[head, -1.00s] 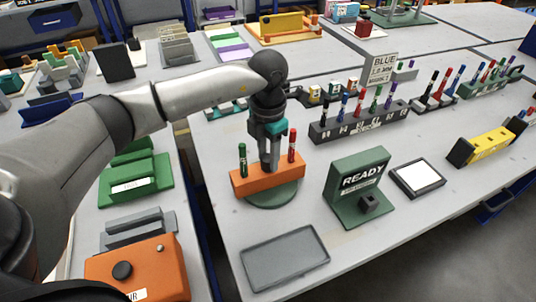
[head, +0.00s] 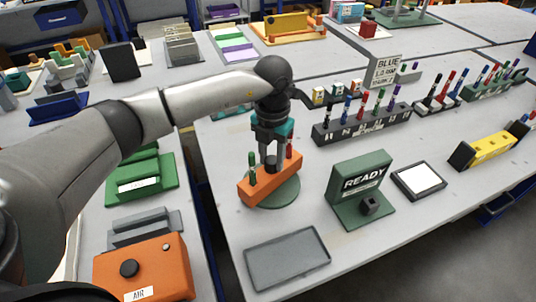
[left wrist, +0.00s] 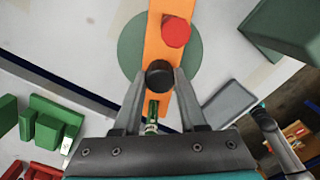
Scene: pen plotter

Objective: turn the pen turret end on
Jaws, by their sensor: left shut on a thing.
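The pen turret is an orange bar (head: 262,187) on a round green base (head: 284,196). In the head view the bar lies at a slant, its left end nearer me. A green pen (head: 252,166) stands at the near end and a red pen (head: 289,150) at the far end, partly behind my gripper. My left gripper (head: 270,163) points down over the middle of the bar. In the left wrist view its fingers (left wrist: 160,78) are shut on a black knob (left wrist: 160,74) on the orange bar, and the red pen top (left wrist: 176,32) shows beyond.
A green READY stand (head: 360,188) and a white-faced pad (head: 419,180) stand to the right. An empty grey tray (head: 287,260) lies in front. A dark pen rack (head: 362,128) with several pens stands behind right. An orange AIR box (head: 142,268) sits front left.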

